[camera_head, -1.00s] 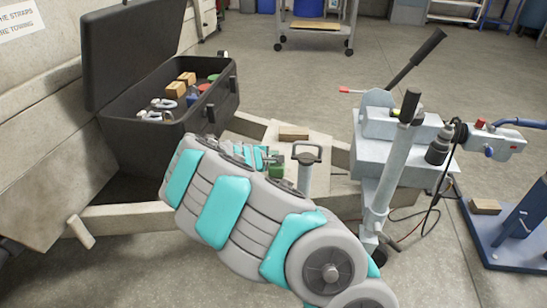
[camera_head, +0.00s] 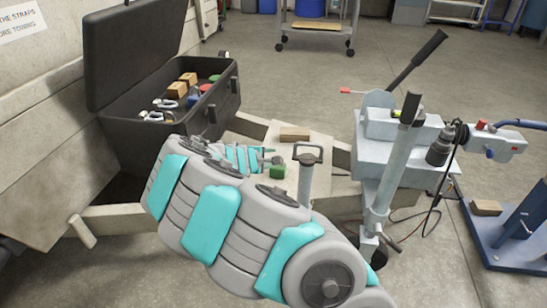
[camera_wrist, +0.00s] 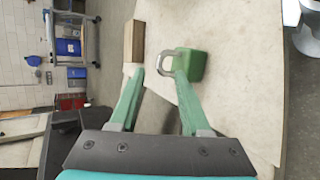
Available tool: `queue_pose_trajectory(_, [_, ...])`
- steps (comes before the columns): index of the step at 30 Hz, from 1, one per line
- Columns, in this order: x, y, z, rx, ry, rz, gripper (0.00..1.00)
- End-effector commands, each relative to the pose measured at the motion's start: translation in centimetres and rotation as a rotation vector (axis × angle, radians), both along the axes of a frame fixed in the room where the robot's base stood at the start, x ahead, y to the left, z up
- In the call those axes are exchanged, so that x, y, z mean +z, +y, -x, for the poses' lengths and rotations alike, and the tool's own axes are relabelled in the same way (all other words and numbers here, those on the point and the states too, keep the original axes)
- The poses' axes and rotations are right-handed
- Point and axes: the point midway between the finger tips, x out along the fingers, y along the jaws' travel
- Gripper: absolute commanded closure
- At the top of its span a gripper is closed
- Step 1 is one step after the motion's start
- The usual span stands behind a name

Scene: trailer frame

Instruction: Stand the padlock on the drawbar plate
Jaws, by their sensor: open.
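The padlock (camera_wrist: 190,65) has a green body and a grey shackle. In the sideways-tilted wrist view, its shackle points left, and it appears to stand upright on the pale drawbar plate (camera_wrist: 238,100). In the head view the padlock's green body (camera_head: 277,171) shows on the plate (camera_head: 328,180) just left of a grey post; its shackle is hard to make out there. My gripper (camera_wrist: 159,74) is open, with the shackle in view between and beyond its fingertips. One fingertip overlaps the padlock in the picture; I cannot tell whether it touches. My arm hides part of the plate in the head view.
A wooden block (camera_head: 294,134) lies on the plate behind the padlock. The upright handled post (camera_head: 306,178) and the grey jack assembly (camera_head: 398,150) stand to the right. An open black toolbox (camera_head: 165,125) with shackles and blocks stands at left.

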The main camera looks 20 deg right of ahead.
Motion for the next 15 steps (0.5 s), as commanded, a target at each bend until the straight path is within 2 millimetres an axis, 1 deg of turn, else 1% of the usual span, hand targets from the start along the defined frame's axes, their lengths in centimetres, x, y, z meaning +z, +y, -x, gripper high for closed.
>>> queue_pose_trajectory(1, [0.6,0.7,0.4,0.002,-0.002,0.000,0.53])
queue_pose_trajectory(6, [2.2,2.7,1.8,0.004,-0.005,-0.002,0.53])
queue_pose_trajectory(10, [3.0,3.8,2.9,0.003,-0.002,-0.003,0.53])
queue_pose_trajectory(15, [4.1,5.0,3.8,0.002,-0.003,-0.002,0.53])
